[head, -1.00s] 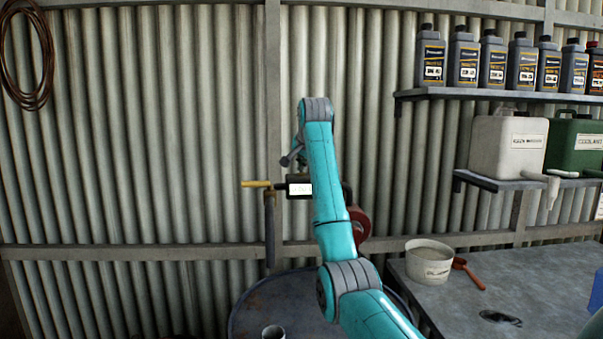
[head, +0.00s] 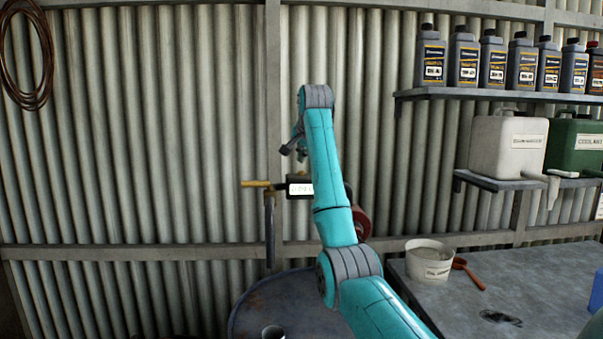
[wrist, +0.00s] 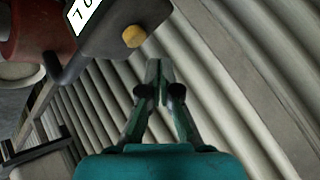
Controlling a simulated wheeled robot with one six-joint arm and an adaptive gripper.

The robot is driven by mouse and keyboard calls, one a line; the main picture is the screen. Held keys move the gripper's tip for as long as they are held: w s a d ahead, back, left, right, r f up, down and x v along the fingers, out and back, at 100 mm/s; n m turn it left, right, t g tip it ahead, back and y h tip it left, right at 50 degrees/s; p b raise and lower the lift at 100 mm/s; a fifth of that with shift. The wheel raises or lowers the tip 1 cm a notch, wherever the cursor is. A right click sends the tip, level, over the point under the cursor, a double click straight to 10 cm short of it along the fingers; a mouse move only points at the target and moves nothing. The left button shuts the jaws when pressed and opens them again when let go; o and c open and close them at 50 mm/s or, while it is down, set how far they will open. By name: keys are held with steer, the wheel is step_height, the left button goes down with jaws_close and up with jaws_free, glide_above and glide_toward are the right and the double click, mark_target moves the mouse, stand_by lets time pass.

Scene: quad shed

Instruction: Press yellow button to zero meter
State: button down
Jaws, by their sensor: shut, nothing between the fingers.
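The meter is a dark box with a lit white display (head: 300,189), standing above the drum and partly hidden behind my arm in the head view. In the wrist view the dark meter body (wrist: 115,28) is at the top, with part of its display (wrist: 82,14) showing digits.
A yellow-handled nozzle (head: 257,184) sticks out left of the meter. A drum (head: 255,307) with a small cup (head: 272,332) stands below. A bench (head: 535,270) with a white tub (head: 429,260) and red scoop (head: 468,272) is right, under shelves of bottles (head: 433,58).

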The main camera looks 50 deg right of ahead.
mark_target(302, 172)
steer(key=shift+r, duration=1.85)
